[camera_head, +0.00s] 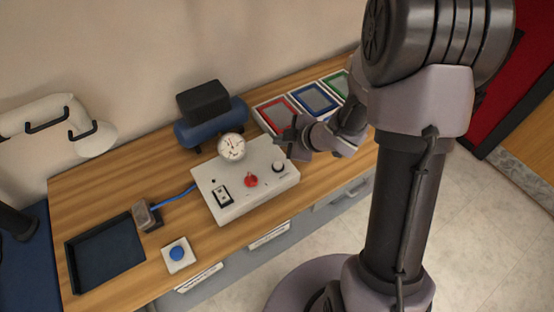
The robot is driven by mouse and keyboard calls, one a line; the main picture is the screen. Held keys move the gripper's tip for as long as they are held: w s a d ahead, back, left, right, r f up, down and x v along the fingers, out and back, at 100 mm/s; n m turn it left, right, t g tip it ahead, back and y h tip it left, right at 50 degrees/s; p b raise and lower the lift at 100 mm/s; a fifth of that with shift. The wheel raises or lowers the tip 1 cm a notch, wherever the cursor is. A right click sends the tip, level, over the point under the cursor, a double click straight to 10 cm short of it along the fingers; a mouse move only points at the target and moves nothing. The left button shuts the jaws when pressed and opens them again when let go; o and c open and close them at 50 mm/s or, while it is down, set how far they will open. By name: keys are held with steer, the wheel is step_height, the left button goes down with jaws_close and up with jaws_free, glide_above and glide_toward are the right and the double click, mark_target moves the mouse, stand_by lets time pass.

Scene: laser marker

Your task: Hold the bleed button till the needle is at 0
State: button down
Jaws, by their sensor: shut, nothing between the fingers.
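A white control panel (222,202) lies on the wooden bench. It carries a round white gauge (232,147) at its back edge; the needle is too small to read. A separate white box with a blue button (176,253) sits at the bench front. No label shows which is the bleed button. My gripper (284,143) is shut and empty over the panel's right end, close behind the black knob; contact cannot be told.
A blue tank with a black top (203,107) stands behind the panel. Red, blue and green framed trays (315,98) lie at the back right. A dark tray (105,253) and a small grey block on a blue cable (147,215) are at left. Bare wood lies left of the tank.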

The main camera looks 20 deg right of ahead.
mark_target(280, 166)
step_height(280, 166, down, 9)
steer(key=b, duration=0.8)
steer(key=shift+r, duration=0.1)
stand_by(1.5)
steer(key=shift+f+b, duration=0.4)
